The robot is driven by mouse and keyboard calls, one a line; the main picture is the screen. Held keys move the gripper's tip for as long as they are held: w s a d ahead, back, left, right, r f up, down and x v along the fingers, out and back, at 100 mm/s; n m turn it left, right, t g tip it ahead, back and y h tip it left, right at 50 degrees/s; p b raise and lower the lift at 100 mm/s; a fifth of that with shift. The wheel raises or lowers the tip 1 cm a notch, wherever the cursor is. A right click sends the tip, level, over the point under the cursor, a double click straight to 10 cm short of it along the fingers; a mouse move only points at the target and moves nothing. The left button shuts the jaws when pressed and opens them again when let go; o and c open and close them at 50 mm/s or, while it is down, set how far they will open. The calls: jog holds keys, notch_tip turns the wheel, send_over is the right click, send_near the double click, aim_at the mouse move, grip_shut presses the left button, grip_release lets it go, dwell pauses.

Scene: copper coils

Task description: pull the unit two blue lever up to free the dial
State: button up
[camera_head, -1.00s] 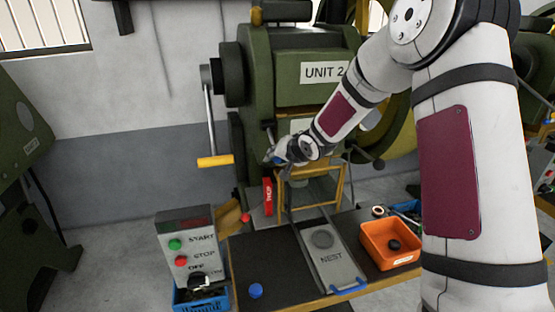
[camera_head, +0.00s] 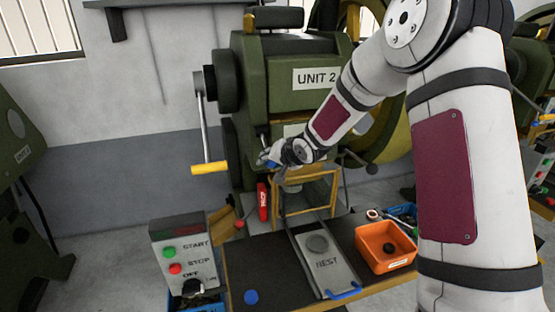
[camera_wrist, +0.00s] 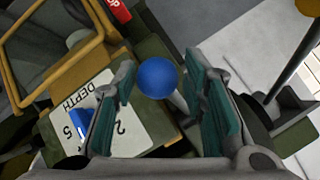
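The UNIT 2 press (camera_head: 316,78) stands at the centre back in the head view. In the wrist view, the lever's round blue knob (camera_wrist: 157,78) sits between the two teal finger pads of my gripper (camera_wrist: 160,88). The fingers are apart, with a narrow gap on each side of the knob. A grey shaft shows behind the knob. The white DEPTH dial plate (camera_wrist: 95,115), with numbers and a blue pointer (camera_wrist: 78,122), lies to the left, partly hidden by a finger. In the head view my gripper (camera_head: 270,159) is at the press front, small and partly hidden by its wrist.
A yellow-handled crank (camera_head: 209,168) hangs left of the press. A yellow guard frame (camera_head: 305,194) and a red tag (camera_head: 263,202) are below my gripper. A START/STOP box (camera_head: 183,251), NEST slide (camera_head: 326,262) and orange bin (camera_head: 384,262) are in front.

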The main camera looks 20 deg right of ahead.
jog(key=v, duration=1.1)
jog(key=shift+s+r, duration=0.15)
jog(key=s+d+r+n+g+h, duration=0.1)
jog(key=s+r+h, duration=0.25)
jog(key=s, duration=0.45)
jog(key=s+d+r+n+g+h, duration=0.1)
jog(key=s+r+n+h, duration=0.1)
jog(key=s+r, duration=0.5)
jog(key=s+a+n+g+y, duration=0.1)
jog(key=s+a, duration=0.1)
jog(key=s, duration=0.8)
jog(key=s+a+n+g+y, duration=0.1)
jog(key=s+a+y, duration=0.1)
jog(key=s, duration=0.8)
jog(key=shift+a+f+n+g, duration=0.3)
jog(key=shift+a+f, duration=0.1)
jog(key=shift+a, duration=0.05)
jog(key=shift+c, duration=0.5)
